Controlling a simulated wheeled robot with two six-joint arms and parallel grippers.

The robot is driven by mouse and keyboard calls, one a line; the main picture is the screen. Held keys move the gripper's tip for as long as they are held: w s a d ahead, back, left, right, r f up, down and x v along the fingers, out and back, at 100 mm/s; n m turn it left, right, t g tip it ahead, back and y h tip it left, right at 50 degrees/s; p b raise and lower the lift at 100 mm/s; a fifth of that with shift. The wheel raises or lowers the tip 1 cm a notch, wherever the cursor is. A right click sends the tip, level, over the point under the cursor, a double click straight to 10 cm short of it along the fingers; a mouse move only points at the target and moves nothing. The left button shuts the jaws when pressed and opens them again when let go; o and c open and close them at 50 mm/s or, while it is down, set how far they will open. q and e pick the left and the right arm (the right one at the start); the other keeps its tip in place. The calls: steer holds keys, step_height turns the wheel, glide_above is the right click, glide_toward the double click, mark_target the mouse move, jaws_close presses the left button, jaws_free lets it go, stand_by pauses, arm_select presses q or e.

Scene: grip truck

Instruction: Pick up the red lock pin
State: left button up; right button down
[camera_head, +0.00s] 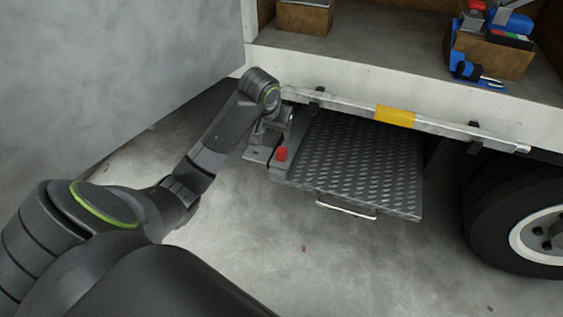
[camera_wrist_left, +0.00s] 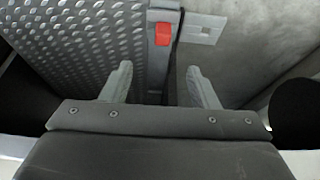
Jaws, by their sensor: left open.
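The red lock pin (camera_head: 282,154) sits on the grey bracket at the left edge of the truck's metal step plate. It also shows in the left wrist view (camera_wrist_left: 163,34), upper middle, ahead of the fingers and apart from them. My left gripper (camera_head: 274,122) is beside the bracket, behind the pin in the head view. In the left wrist view its two fingers (camera_wrist_left: 161,84) are spread open with nothing between them, the pin lying beyond the gap. My right gripper is in neither view.
The diamond-plate step (camera_head: 360,165) has a handle (camera_head: 346,209) at its front edge. A rail with a yellow band (camera_head: 395,115) runs above it. A truck wheel (camera_head: 525,225) stands at right. A wooden bin (camera_head: 495,55) with tools is on the truck bed.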

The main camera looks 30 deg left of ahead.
arm_select(q)
steer(key=b, duration=0.4)
glide_toward(281, 150)
steer(key=x, duration=0.4)
steer(key=shift+s+d+f, duration=0.25)
steer(key=shift+d+f, duration=0.05)
steer(key=shift+f, duration=0.15)
steer(key=shift+w+a+f, duration=0.15)
steer(key=shift+w+f, duration=0.2)
steer(key=shift+f, duration=0.3)
steer(key=shift+w+a+f+b, duration=0.15)
steer(key=shift+w+f+b, duration=0.15)
steer(key=shift+f+b, duration=0.2)
steer(key=shift+w+a+f+b, duration=0.15)
steer(key=shift+w+f+b, duration=0.15)
steer(key=shift+f+b, duration=0.2)
steer(key=shift+b+x, duration=0.35)
steer(key=shift+x, duration=0.85)
steer(key=shift+w+r, duration=0.1)
steer(key=shift+r, duration=0.05)
steer(key=c, duration=1.1)
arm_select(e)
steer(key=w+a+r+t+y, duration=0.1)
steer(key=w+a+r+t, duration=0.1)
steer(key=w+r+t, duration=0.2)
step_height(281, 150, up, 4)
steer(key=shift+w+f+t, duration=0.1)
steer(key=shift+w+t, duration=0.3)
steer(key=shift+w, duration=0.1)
